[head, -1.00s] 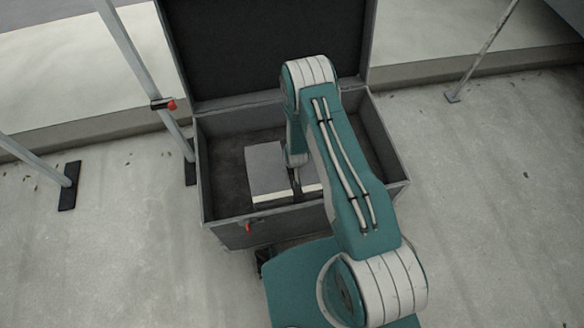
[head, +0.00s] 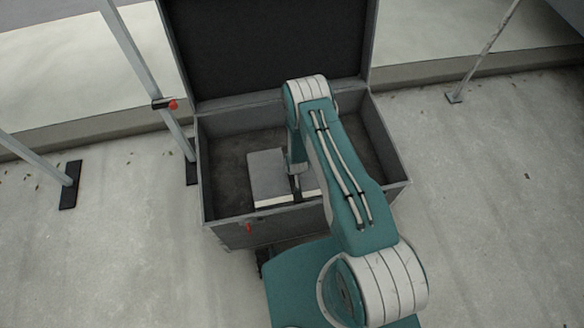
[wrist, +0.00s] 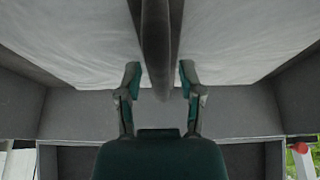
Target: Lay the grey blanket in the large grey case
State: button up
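The grey blanket (head: 269,174) is a folded grey slab with a pale front edge, inside the open large grey case (head: 229,238). In the head view it is low in the case, left of centre; my arm hides its middle. My gripper (wrist: 160,80) points down at it, with one finger on each side of a dark raised ridge of the blanket (wrist: 159,35). The pale top (wrist: 230,45) spreads to both sides, near the case's front wall. Whether the underside touches the floor is hidden.
The case's dark lid (head: 265,45) stands open at the back. Metal poles stand on the left (head: 140,65) and at the upper right (head: 485,50). A low kerb runs behind the case. Concrete is clear to the right.

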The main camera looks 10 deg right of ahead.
jog(key=shift+r, duration=0.1)
jog(key=s+r, duration=0.2)
jog(key=r, duration=2)
jog(key=s+r, duration=0.2)
jog(key=r, duration=2)
jog(key=s+d+r+t, duration=0.1)
jog(key=s+d+r, duration=0.1)
jog(key=s+r, duration=1.6)
jog(key=s, duration=0.4)
jog(key=shift+s+d+r, duration=0.25)
jog(key=shift+d+r, duration=0.05)
jog(key=shift+r, duration=0.1)
